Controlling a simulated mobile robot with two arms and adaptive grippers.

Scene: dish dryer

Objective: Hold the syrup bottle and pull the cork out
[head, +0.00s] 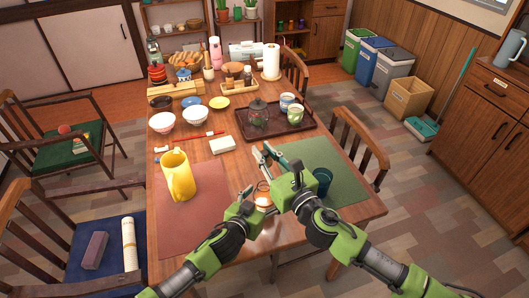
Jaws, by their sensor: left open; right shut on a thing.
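The syrup bottle (263,203), small and glassy with amber at its base, stands near the front of the table, between my two grippers. My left gripper (257,193) is open close beside the bottle, on its left. My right gripper (266,158) reaches in from the right, its fingertips above and beyond the amber part. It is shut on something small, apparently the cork. The cork is too small and too covered by the fingers to make out clearly.
A yellow jug (178,178) stands on the red mat (190,235) at left. A dark cup (322,182) is on the green mat (347,180) close to my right gripper. A tray (298,122) with a teapot (258,114) and cups lies behind. A white box (222,145) sits left of it.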

